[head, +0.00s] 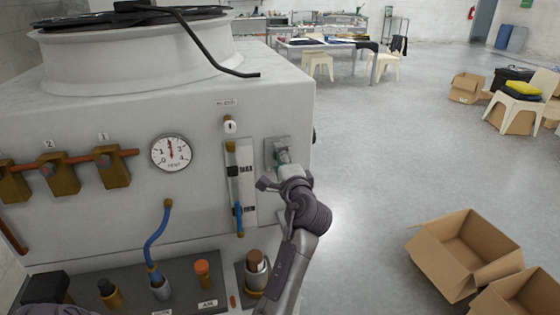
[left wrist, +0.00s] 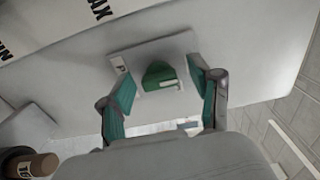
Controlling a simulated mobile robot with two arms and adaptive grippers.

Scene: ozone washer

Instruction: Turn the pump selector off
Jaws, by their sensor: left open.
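The pump selector is a green knob (left wrist: 160,77) on a light square plate (left wrist: 128,64) in the left wrist view. In the head view its grey plate (head: 271,146) sits at the right end of the machine's front panel. My left gripper (head: 282,166) is in front of the plate and hides part of the selector. In the left wrist view my left gripper (left wrist: 162,82) is open, with one finger on each side of the knob. Gaps show between the knob and both fingers. My right gripper is not in view.
Left of the selector are a flow tube (head: 241,180), a keyed switch (head: 230,125) and a round gauge (head: 171,152). Bottles stand on the ledge below, including a brown-capped one (head: 256,268). Cardboard boxes (head: 465,253) lie on the floor at right.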

